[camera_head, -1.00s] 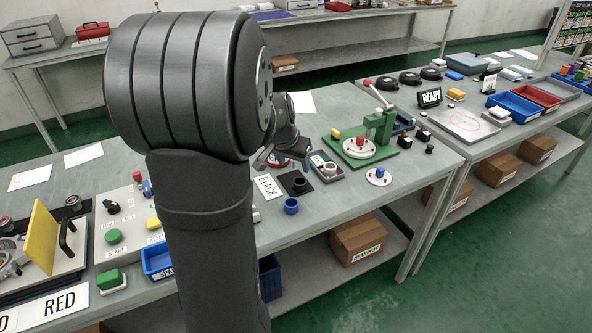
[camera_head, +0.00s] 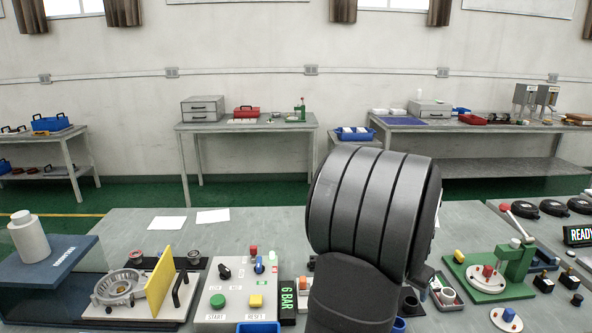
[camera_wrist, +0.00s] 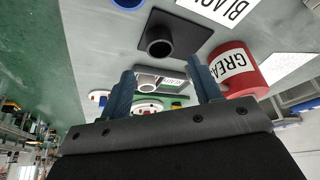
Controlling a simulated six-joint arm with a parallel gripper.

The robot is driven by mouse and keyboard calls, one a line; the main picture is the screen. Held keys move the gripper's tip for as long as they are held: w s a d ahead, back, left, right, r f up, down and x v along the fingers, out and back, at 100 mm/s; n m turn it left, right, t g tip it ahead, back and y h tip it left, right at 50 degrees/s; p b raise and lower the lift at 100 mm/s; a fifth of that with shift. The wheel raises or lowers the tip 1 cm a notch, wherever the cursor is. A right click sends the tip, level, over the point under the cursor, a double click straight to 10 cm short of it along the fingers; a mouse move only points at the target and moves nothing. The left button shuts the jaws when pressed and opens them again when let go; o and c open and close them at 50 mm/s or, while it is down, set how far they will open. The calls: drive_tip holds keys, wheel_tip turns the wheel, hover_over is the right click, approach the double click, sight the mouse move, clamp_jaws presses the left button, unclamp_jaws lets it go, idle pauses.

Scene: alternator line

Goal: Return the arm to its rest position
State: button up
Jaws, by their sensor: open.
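My gripper (camera_wrist: 161,92) shows in the wrist view with its two blue-grey fingers wide apart and nothing between them. A red can with a "GREASE"-like label (camera_wrist: 238,72) stands just beyond the right finger; I cannot tell whether they touch. A black square holder with a round socket (camera_wrist: 165,40) lies above the fingers in that view. In the head view, my large dark arm (camera_head: 372,210) stands in the middle and hides the gripper and part of the bench.
The grey bench (camera_head: 110,222) carries an alternator housing (camera_head: 122,286) with a yellow plate (camera_head: 160,282), a control panel (camera_head: 238,290) and a green press fixture (camera_head: 515,262). A "6 BAR" display (camera_head: 288,300) stands beside the panel. The bench's back left is mostly clear except for papers.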

drive_tip(key=x, duration=0.7)
drive_tip(key=shift+f, duration=0.15)
wheel_tip(320, 180, up, 3)
drive_tip(key=shift+f, duration=0.1)
drive_tip(key=shift+r, duration=0.5)
